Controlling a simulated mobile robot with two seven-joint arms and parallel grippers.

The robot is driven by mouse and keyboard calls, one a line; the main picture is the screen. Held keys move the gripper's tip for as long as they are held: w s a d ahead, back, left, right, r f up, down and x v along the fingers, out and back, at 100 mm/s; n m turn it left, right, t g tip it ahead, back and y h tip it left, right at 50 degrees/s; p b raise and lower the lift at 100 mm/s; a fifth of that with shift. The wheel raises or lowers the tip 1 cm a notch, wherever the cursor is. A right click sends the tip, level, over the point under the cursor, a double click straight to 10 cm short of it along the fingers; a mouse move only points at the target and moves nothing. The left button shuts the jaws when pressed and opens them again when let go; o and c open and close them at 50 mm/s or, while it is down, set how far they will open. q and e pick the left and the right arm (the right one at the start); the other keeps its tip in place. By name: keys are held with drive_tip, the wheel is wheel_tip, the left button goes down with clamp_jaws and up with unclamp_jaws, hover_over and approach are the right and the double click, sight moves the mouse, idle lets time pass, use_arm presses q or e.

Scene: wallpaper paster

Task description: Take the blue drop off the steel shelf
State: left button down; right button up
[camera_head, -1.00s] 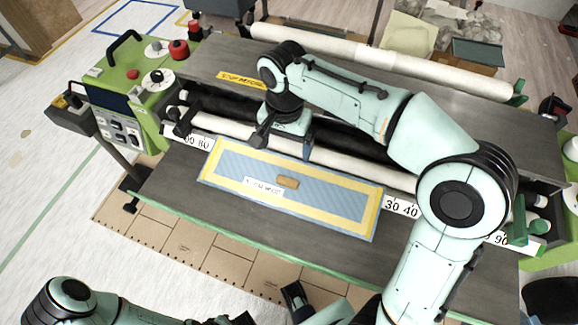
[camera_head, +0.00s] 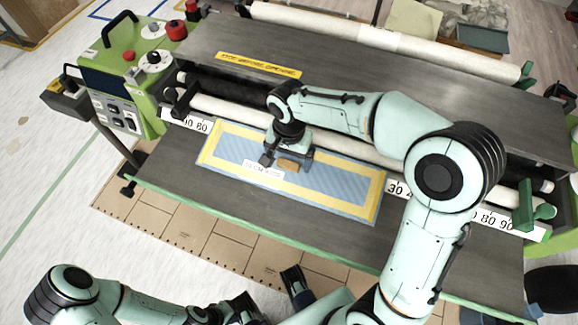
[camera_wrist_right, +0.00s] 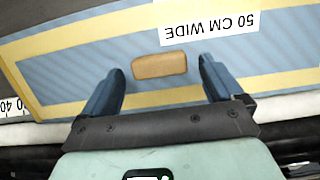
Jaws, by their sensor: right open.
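The blue drop (camera_head: 335,187) is a flat blue striped sheet with a yellow border, lying on the grey steel shelf (camera_head: 230,214). It also shows in the right wrist view (camera_wrist_right: 70,62). A small tan block (camera_head: 290,165) lies on its middle, beside a white "50 CM WIDE" label. My right gripper (camera_head: 287,160) is open over the block. In the right wrist view, its fingers (camera_wrist_right: 161,66) stand to either side of the block (camera_wrist_right: 159,64), with gaps. My left gripper (camera_head: 293,285) is low in the head view, partly cut off, and its jaw opening is unclear.
White rollers (camera_head: 345,148) and a numbered scale strip run behind the sheet. A green control box (camera_head: 125,75) with red knobs stands at the left. A yellow warning strip (camera_head: 258,65) lies on the upper steel plate. The shelf's front left is bare.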

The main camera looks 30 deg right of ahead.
drive_tip(key=shift+f, duration=0.2)
drive_tip(key=c, duration=1.2)
drive_tip(key=shift+r, duration=0.1)
drive_tip(key=shift+c, duration=0.2)
